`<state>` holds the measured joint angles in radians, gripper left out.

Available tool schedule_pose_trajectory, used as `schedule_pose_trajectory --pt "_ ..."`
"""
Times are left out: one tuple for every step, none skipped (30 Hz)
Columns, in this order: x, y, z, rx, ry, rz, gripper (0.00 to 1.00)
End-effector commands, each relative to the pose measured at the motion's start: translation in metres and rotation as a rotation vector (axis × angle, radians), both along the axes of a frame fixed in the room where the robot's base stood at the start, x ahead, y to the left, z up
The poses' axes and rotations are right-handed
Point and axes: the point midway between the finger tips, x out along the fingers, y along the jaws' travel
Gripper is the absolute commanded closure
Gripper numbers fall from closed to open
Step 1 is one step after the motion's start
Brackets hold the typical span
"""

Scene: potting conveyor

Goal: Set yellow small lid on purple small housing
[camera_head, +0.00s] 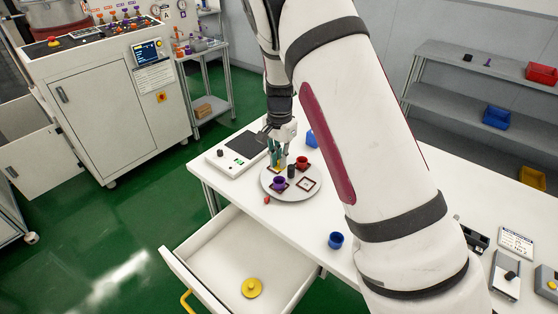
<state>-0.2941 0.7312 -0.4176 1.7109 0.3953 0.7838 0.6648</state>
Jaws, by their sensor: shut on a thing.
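My gripper (279,164) points down over the back left part of a round grey plate (268,190). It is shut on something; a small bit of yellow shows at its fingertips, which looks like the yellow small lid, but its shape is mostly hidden. The purple small housing (279,184) stands upright on the plate, just in front of my gripper and apart from it. Its top looks uncovered. Another yellow lid (252,287) with a knob lies in the open drawer.
A red housing (302,162) and a dark cylinder (291,170) stand close by on the plate. An empty square nest (308,184) is at right. A small red piece (266,200) lies by the rim. A blue cup (336,240) stands on the white table (318,216).

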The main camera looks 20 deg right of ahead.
Motion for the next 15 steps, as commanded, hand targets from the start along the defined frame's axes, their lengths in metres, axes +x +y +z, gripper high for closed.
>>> schedule_pose_trajectory --pt "0.000 0.000 0.000 0.000 0.000 0.000 0.99" --pt "0.000 0.000 0.000 0.000 0.000 0.000 0.99" --pt "0.000 0.000 0.000 0.000 0.000 -0.001 0.99" --pt "0.000 0.000 0.000 0.000 0.000 -0.001 0.99" --pt "0.000 0.000 0.000 0.000 0.000 -0.001 0.99" --pt "0.000 0.000 0.000 0.000 0.000 -0.002 0.99" --pt "0.000 0.000 0.000 0.000 0.000 -0.002 0.99" --pt "0.000 0.000 -0.001 -0.001 0.001 -0.002 0.99" --pt "0.000 0.000 -0.002 -0.001 0.001 -0.002 0.99" --pt "0.000 0.000 -0.003 -0.001 0.001 -0.002 0.99" --pt "0.000 0.000 -0.004 -0.001 0.001 -0.002 0.99" --pt "0.000 0.000 -0.005 -0.001 0.001 -0.002 0.99" --pt "0.000 -0.001 -0.007 -0.001 0.001 -0.003 0.99" --pt "0.000 -0.001 -0.008 0.000 0.002 -0.003 0.99" --pt "0.000 -0.001 -0.010 0.000 0.002 -0.003 0.99"
